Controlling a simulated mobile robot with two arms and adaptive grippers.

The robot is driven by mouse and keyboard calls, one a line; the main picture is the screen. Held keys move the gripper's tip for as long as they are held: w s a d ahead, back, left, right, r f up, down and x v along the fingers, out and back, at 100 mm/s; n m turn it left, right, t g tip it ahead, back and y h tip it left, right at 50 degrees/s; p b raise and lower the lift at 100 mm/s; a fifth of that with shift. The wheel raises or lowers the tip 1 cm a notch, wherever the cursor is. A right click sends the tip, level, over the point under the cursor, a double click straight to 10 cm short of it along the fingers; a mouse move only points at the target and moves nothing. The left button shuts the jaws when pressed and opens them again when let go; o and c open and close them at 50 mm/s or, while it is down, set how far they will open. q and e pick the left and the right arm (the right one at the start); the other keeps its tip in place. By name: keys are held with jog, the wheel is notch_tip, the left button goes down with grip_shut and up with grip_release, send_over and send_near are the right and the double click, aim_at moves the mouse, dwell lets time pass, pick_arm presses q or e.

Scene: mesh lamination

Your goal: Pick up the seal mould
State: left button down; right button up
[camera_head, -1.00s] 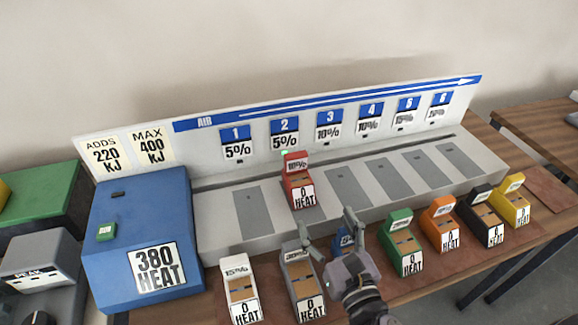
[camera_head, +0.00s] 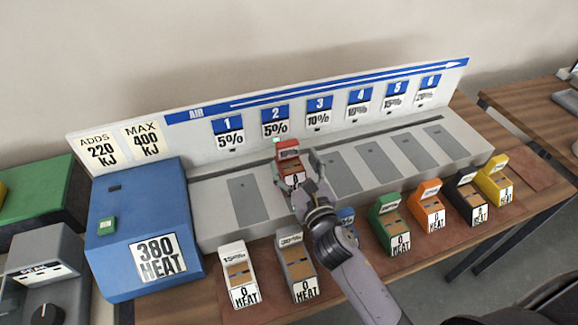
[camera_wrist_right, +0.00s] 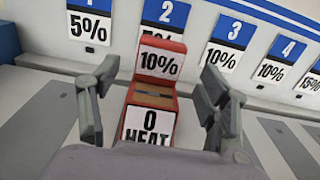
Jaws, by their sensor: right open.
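A red mould block (camera_head: 288,150) marked 10% and 0 HEAT stands upright on the long grey rail, in front of the air panel's number 2 sign. It also shows in the right wrist view (camera_wrist_right: 161,60). My right gripper (camera_head: 296,167) is open around it, with one finger at each side. In the right wrist view the fingers (camera_wrist_right: 157,95) show gaps to the block's sides. White (camera_head: 238,272), grey (camera_head: 297,262), green (camera_head: 390,222), orange (camera_head: 429,204), black (camera_head: 467,195) and yellow (camera_head: 495,181) blocks stand along the front. A blue block (camera_head: 346,217) is mostly hidden by my right arm. My left gripper is out of view.
The grey rail (camera_head: 215,215) has several darker, empty slots. A blue machine (camera_head: 140,210) marked 380 HEAT stands at the left. The white air panel (camera_head: 190,143) rises behind the rail. A second wooden table (camera_head: 530,120) is at the right.

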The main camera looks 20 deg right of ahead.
aim_at(289, 153)
jog(key=w+p, duration=0.1)
jog(key=w, duration=0.4)
jog(key=shift+a+f, duration=0.1)
jog(key=shift+c, duration=0.4)
grip_shut()
dwell(0.4)
